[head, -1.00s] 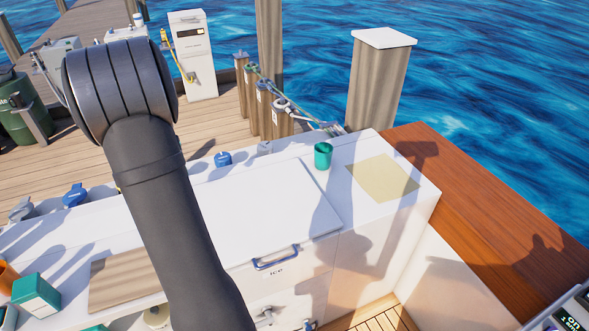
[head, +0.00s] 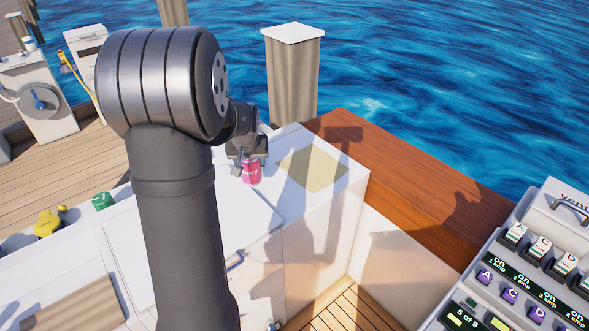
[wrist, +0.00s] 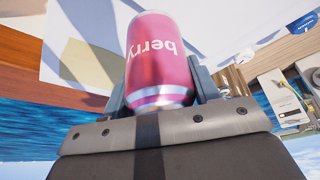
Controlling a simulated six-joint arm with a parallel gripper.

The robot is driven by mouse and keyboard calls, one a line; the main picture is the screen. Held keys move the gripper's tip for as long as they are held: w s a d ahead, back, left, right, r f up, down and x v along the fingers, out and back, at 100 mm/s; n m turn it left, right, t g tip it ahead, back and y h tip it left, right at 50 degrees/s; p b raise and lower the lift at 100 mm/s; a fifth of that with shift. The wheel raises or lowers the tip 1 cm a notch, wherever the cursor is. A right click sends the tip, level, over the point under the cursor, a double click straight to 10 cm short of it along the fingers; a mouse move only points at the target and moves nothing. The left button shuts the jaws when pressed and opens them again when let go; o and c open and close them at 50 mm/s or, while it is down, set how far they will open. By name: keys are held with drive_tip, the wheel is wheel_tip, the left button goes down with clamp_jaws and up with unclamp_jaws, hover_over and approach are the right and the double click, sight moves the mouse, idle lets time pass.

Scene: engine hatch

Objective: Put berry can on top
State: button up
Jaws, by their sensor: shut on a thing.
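The berry can (head: 251,172) is pink-red with white lettering. It hangs upright below my gripper (head: 247,158) at the right part of the white counter top (head: 285,210), just left of the beige square (head: 313,168). In the wrist view the can (wrist: 160,62) fills the middle, its "berry" lettering upside down, with my gripper (wrist: 160,88) shut on it from both sides. I cannot tell whether the can's bottom touches the counter. The beige square (wrist: 90,65) is bare.
A green cap (head: 102,200) and a yellow fitting (head: 47,223) stand along the counter's back edge. A wooden ledge (head: 400,170) and a post (head: 291,75) lie beyond. A control panel (head: 520,270) is at right. My arm hides the middle of the counter.

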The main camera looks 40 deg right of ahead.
drive_tip(key=s+d+m+h, duration=0.1)
drive_tip(key=s+d+m, duration=0.1)
drive_tip(key=s+d, duration=0.55)
drive_tip(key=s+d+m, duration=0.1)
drive_tip(key=s+d, duration=0.4)
drive_tip(key=s, duration=0.5)
drive_tip(key=shift+g, duration=0.3)
drive_tip(key=shift+w+a+f, duration=0.35)
drive_tip(key=shift+w+f, duration=1.45)
drive_tip(key=shift+w, duration=0.1)
drive_tip(key=shift+w+a+f, duration=0.35)
drive_tip(key=shift+w+f, duration=1.5)
drive_tip(key=shift+w, duration=0.05)
drive_tip(key=shift+w+a+f, duration=0.35)
drive_tip(key=shift+w+f, duration=1.45)
drive_tip(key=shift+w, duration=0.1)
drive_tip(key=shift+f, duration=0.15)
drive_tip(key=o, duration=1.2)
drive_tip(key=v, duration=1.2)
